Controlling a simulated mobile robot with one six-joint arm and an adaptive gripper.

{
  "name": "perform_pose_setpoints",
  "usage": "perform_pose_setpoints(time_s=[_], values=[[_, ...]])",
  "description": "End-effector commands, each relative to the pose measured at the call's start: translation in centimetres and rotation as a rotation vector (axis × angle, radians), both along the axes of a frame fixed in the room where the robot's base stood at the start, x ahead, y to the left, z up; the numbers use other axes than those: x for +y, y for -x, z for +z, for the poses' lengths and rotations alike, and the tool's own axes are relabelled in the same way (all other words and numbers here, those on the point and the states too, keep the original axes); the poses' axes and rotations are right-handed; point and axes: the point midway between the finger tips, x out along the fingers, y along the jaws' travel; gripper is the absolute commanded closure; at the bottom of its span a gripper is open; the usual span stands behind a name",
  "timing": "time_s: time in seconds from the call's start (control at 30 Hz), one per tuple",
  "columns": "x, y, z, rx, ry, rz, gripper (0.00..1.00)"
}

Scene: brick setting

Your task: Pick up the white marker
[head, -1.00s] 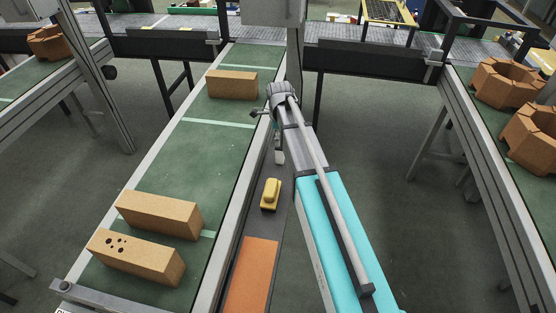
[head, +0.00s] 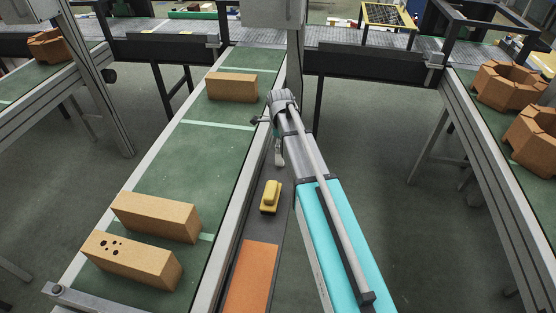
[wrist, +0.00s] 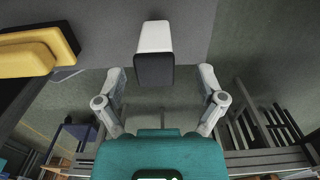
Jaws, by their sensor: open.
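The white marker (wrist: 155,37) shows in the wrist view as a short, blocky white piece with a dark end facing my gripper. It is on a grey surface, just beyond and between the fingertips. My gripper (wrist: 161,76) is open, one finger on each side, with nothing held. In the head view my gripper (head: 279,150) is low over the dark ledge, partly hidden by my arm. A small pale patch there cannot be told apart as marker or finger.
A yellow block (head: 270,196) lies on the dark ledge, near the marker; it also shows in the wrist view (wrist: 35,52). An orange panel (head: 252,278) is closer on the ledge. A green conveyor (head: 190,165) with several tan bricks (head: 232,87) runs along the left.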

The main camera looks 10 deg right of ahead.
Motion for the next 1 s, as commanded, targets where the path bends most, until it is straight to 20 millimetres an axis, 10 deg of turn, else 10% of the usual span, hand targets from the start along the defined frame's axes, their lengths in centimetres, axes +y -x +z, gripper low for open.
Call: perform_pose_setpoints(time_s=[1.0], values=[[-0.1, 0.3, -4.0, 0.0, 0.0, 0.0, 0.11]])
